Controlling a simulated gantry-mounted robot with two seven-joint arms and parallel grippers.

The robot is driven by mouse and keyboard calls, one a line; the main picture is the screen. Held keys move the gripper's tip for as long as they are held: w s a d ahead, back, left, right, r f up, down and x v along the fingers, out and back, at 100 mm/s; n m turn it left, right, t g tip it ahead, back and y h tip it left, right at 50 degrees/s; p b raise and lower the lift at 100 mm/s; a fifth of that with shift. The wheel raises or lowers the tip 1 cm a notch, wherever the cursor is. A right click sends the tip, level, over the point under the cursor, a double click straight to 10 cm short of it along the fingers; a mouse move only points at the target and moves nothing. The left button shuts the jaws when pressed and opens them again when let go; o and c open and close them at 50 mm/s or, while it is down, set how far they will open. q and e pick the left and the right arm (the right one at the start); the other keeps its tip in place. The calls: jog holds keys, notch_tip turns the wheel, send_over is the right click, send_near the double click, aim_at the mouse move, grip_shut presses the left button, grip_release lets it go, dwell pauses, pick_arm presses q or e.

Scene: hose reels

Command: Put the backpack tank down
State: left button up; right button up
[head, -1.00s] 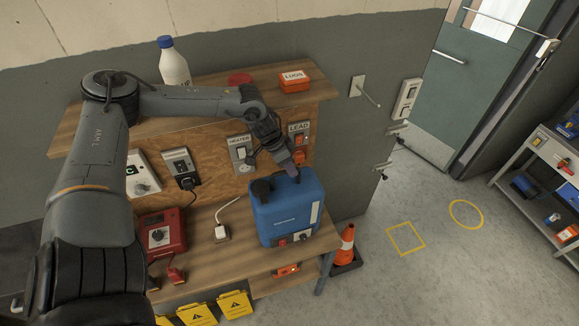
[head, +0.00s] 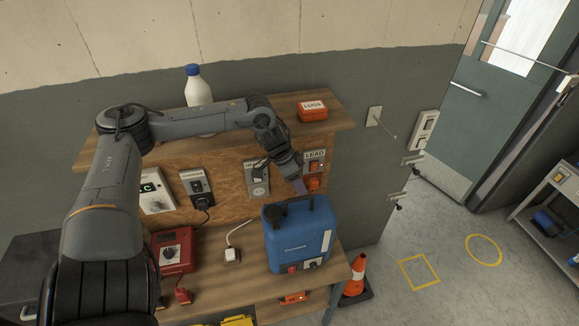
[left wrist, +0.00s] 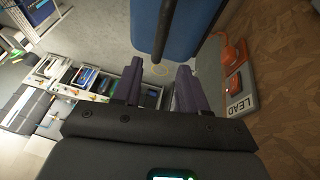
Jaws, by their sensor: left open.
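The blue backpack tank (head: 297,240) stands upright on the wooden bench, with a black cap and top parts and red and dark fittings low on its front. My left gripper (head: 301,188) is just above and behind the tank's top, fingers pointing down towards it, open and empty. In the left wrist view the two purple-grey fingers (left wrist: 159,68) are apart with nothing between their tips. The tank's blue side (left wrist: 192,28) and a black bar (left wrist: 163,30) show just beyond them. My right gripper is not in view.
The LEAD panel (head: 315,157) with its orange plug is close behind the gripper. A red box (head: 172,250) and white plug (head: 232,256) sit left of the tank. A shelf (head: 240,127) holds a bottle and a LUGS box. A cone (head: 356,275) and yellow floor markings (head: 420,272) lie right.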

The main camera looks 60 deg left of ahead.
pick_arm(q)
jog(key=v, duration=0.6)
jog(key=shift+r, duration=0.35)
jog(key=shift+s, duration=0.15)
